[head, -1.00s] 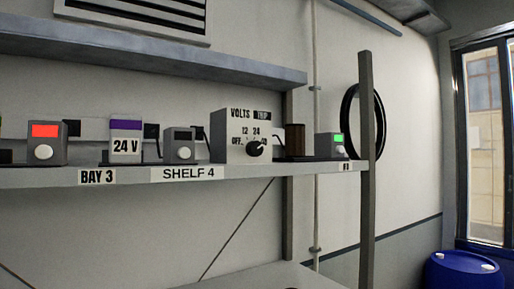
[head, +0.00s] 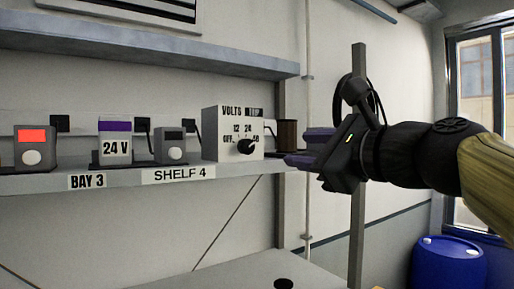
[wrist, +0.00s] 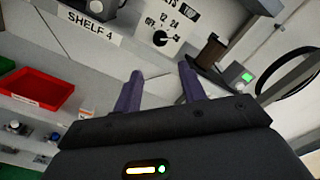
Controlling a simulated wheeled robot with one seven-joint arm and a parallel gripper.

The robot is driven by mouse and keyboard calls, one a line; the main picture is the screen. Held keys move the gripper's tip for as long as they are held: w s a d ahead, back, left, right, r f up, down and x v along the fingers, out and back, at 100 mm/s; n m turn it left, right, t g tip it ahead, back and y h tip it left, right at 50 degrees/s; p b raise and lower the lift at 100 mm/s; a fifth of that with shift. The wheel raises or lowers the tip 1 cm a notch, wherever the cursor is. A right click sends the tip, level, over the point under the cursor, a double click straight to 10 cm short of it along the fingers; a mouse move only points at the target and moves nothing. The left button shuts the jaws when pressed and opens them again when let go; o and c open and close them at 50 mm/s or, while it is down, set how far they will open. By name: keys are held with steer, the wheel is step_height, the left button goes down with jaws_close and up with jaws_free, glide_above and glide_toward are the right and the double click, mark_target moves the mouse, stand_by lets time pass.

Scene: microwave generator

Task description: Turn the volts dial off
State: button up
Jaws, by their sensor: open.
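The volts box (head: 224,141) is a pale panel on the shelf, marked VOLTS, with OFF, 12, 24 and a partly covered number around a black dial (head: 246,147). The dial's pale mark seems to point right, away from OFF, toward the covered number. In the wrist view the dial (wrist: 161,39) is above and beyond my fingertips. My gripper (head: 303,147) has purple fingers, is open and empty, and is to the right of the dial, apart from it in the picture. Both fingers also show in the wrist view (wrist: 160,74).
The shelf edge (head: 225,173) runs below the box. A brown cylinder (head: 287,135) stands just right of the box. A small grey unit (head: 171,147) stands left of it. A shelf post (head: 358,210) stands behind my gripper. A red tray (wrist: 37,88) shows lower left in the wrist view.

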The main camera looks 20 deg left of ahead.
mark_target(248, 147)
steer(key=shift+w+a, duration=0.1)
steer(key=p+x, duration=0.7)
steer(key=x, duration=1)
steer(key=shift+w+f, duration=0.1)
steer(key=shift+w, duration=0.1)
steer(key=c, duration=0.7)
